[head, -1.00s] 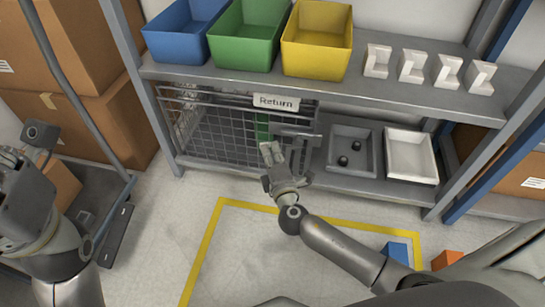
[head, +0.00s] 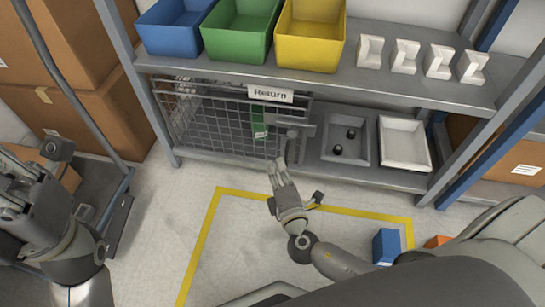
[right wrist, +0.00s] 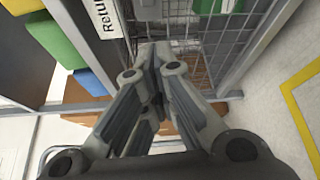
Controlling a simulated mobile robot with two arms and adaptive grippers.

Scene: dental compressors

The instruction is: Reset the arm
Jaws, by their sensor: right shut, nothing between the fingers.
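My right gripper (head: 276,160) is shut and empty. In the head view it is in front of the wire basket (head: 215,128) on the lower shelf, near the basket's right front edge and apart from the green item inside. In the right wrist view the closed fingers (right wrist: 158,52) point toward the basket mesh (right wrist: 205,35). My left arm's gripper (head: 15,190) is at the left edge of the head view; its fingertips are not clear enough to tell open from shut.
The shelf holds blue (head: 172,28), green (head: 240,30) and yellow (head: 310,38) bins and several white holders (head: 405,56). Below, a grey tray (head: 363,153) with two dark balls stands beside a white tray (head: 404,145). A blue box (head: 386,247) is on the floor. The yellow-taped floor is mostly clear.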

